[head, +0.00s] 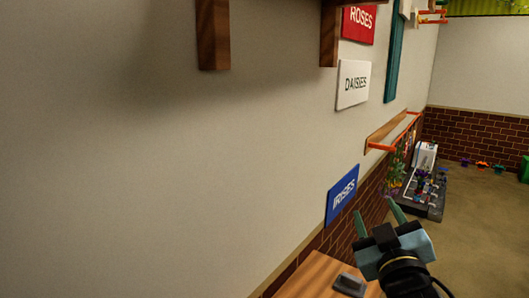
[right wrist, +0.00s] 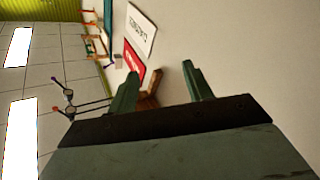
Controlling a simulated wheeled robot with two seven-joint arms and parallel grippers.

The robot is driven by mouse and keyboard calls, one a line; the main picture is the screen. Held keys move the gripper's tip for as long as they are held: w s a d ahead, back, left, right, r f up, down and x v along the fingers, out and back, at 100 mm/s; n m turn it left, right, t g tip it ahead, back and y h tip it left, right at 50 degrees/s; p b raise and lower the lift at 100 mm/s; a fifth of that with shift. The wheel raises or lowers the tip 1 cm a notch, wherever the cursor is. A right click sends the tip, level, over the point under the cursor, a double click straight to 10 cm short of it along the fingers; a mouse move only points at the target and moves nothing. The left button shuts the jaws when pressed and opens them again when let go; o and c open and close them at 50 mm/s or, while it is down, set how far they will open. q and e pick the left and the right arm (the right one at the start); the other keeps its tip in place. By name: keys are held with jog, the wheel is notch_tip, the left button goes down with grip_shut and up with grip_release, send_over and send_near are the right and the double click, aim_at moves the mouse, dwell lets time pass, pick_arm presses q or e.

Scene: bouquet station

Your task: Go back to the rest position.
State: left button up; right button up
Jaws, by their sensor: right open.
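My right gripper (head: 377,213) is in the lower right of the head view, its two green fingers apart with nothing between them. It is in front of the wall, just right of the blue IRISES sign (head: 342,194). In the right wrist view the open fingers (right wrist: 158,85) point toward the wall, with a red sign (right wrist: 134,57) and a white sign (right wrist: 141,28) beyond. My left gripper is in neither view.
A wooden surface (head: 312,274) with a dark block (head: 349,285) lies below the gripper. Wooden brackets (head: 213,35) jut from the wall at the top. A wall shelf (head: 390,131) with orange edging and a dark floor-level tray (head: 425,203) are farther back. Floor is open at right.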

jog(key=s+d+f+m+g, duration=0.1)
jog(key=s+f+g, duration=0.2)
jog(key=f, duration=0.4)
jog(key=s+d+f+m+g, duration=0.1)
jog(key=s+f+g, duration=0.1)
jog(key=f, duration=0.4)
jog(key=s+f+m+g+y, duration=0.1)
jog(key=s+f+g, duration=0.5)
jog(key=s+f, duration=0.5)
jog(key=s+f+g+y, duration=0.1)
jog(key=s+f+g, duration=0.6)
jog(key=s, duration=0.6)
notch_tip(320, 180, down, 26)
jog(key=b, duration=0.1)
jog(key=s+d+f, duration=0.2)
jog(key=s+f, duration=1.4)
jog(key=s, duration=0.1)
jog(key=shift+s+d+g+h+b, duration=0.15)
jog(key=shift+g+h+b, duration=0.15)
jog(key=shift+g+b, duration=0.1)
jog(key=shift+n, duration=0.3)
